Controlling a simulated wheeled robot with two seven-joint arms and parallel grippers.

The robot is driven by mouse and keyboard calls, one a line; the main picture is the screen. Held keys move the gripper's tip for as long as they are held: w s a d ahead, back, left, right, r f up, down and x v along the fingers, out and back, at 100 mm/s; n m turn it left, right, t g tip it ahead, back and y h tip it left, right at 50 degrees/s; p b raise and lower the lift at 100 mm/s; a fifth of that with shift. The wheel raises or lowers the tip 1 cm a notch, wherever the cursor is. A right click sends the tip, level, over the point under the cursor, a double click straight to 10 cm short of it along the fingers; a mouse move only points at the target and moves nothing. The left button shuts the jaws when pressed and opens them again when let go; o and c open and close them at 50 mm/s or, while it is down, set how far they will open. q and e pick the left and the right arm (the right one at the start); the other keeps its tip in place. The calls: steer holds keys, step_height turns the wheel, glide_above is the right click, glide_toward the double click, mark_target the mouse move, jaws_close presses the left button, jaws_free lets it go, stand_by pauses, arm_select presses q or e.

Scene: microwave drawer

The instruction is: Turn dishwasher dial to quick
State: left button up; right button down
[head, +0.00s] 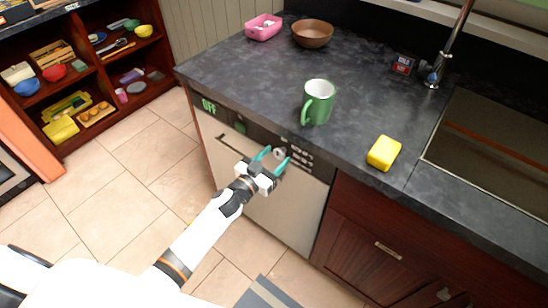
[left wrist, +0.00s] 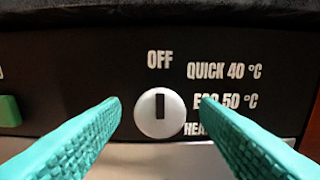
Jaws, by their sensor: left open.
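The dishwasher (head: 262,195) is built in under the dark counter. Its dial (left wrist: 160,114) is a round silver knob with a dark pointer mark standing upright, towards the OFF label above it. The QUICK 40 °C label (left wrist: 224,71) is at the dial's upper right, with ECO 50 °C and a partly hidden HEAVY-like label below. My right gripper is not in view.
A green button (left wrist: 9,111) is left of the dial. A sink (head: 490,140) is at the right. Floor is clear in front.

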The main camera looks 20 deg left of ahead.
arm_select(q)
steer(key=shift+w, duration=0.1)
steer(key=shift+c, duration=0.6)
steer(key=c, duration=0.8)
steer(key=shift+c, duration=0.2)
steer(key=shift+m, duration=0.3)
steer(key=m, duration=0.3)
steer(key=shift+d+m+b, duration=0.1)
steer(key=shift+m+b, duration=0.2)
steer(key=shift+d+f+m+b, duration=0.1)
steer(key=shift+m+b, duration=0.35)
steer(key=shift+m, duration=1.85)
steer(key=o, duration=1)
steer(key=shift+c, duration=0.2)
